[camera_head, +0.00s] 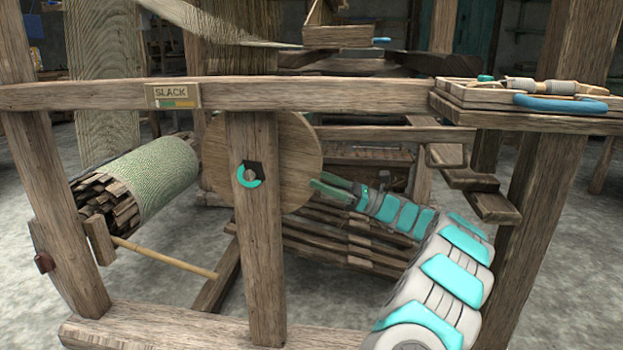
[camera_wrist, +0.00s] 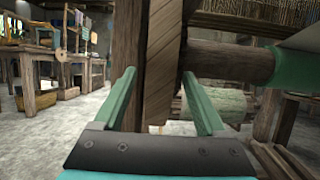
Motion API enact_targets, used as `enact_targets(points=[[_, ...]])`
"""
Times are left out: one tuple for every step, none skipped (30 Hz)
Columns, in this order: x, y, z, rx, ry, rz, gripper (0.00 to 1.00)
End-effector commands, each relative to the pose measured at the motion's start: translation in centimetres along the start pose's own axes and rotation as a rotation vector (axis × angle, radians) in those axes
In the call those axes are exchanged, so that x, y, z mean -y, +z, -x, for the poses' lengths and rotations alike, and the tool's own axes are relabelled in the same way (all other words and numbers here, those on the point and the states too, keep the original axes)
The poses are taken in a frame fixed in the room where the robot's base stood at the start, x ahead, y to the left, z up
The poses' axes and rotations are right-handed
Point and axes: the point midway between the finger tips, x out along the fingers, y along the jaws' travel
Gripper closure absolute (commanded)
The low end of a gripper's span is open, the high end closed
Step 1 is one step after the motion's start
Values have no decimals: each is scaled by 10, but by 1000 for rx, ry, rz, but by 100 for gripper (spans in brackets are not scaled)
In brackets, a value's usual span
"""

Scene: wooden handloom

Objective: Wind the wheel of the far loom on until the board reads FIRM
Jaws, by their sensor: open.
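The wheel (camera_head: 290,150) is a round wooden disc, partly hidden behind an upright post (camera_head: 257,285). The board (camera_head: 173,96) on the front rail reads SLACK, above a coloured strip. My gripper (camera_head: 318,191) is open, at the right edge of the wheel. In the wrist view my gripper (camera_wrist: 158,75) has its two green fingers apart. Between them shows wood that looks like the wheel's edge (camera_wrist: 163,65), beside a darker post (camera_wrist: 128,45). I cannot tell whether the fingers reach around the rim. Nothing is visibly held.
A teal crescent with a dark piece (camera_head: 250,178) is on the post. A roll of green cloth (camera_head: 160,178) lies left of the wheel. A tray (camera_head: 462,103) with tools sits on the right of the rail. Stepped wooden blocks (camera_head: 470,180) stand right of my gripper.

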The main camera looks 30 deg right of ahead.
Motion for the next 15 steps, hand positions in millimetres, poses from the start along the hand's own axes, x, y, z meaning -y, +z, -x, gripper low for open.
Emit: enact_targets(points=[[-1,-1,-8,0,3,1,26],[-1,-1,-12,-1,2,1,26],[0,0,-18,-1,0,2,26],[0,0,-21,-1,0,2,26],[0,0,-24,-1,-1,2,26],[0,0,-27,-2,-1,2,26],[0,0,-28,-2,-1,1,26],[0,0,-30,-2,-1,1,26],[0,0,-30,-2,-1,1,26],[0,0,-30,-2,-1,1,26],[0,0,-30,-2,-1,1,26],[0,0,-30,-2,-1,1,26],[0,0,-30,-2,-2,1,26],[0,0,-30,-2,-1,1,26],[0,0,-30,-2,-1,1,29]])
